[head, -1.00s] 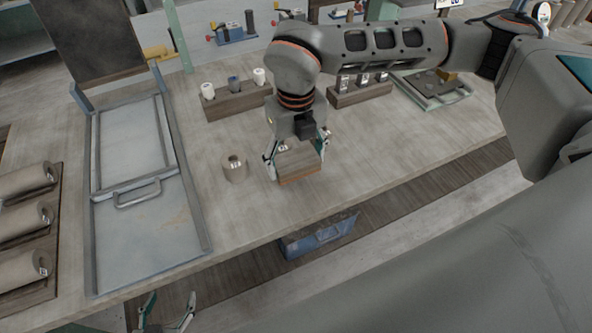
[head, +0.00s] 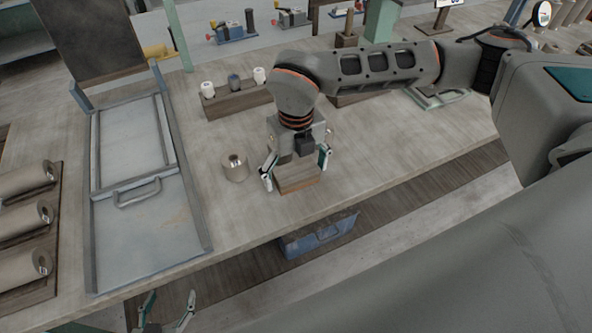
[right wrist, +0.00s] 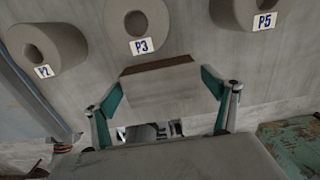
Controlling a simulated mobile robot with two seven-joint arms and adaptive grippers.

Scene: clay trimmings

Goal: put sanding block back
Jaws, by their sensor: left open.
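The sanding block (head: 298,180), pale grey-tan with a darker brown layer along one side, is between the fingers of my right gripper (head: 296,174). The right wrist view shows the block (right wrist: 162,88) with a teal pad against each end, so the gripper is shut on it. It is over the front part of the worktable; I cannot tell whether it touches the surface. My left gripper (head: 167,312) is open and empty at the bottom of the head view, low in front of the table edge.
A short roll (head: 235,168) stands just left of the block. The right wrist view shows rings labelled P2 (right wrist: 52,48), P3 (right wrist: 137,24) and P5 (right wrist: 240,12). A metal tray (head: 150,240) lies left. A wooden holder (head: 236,103) stands behind.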

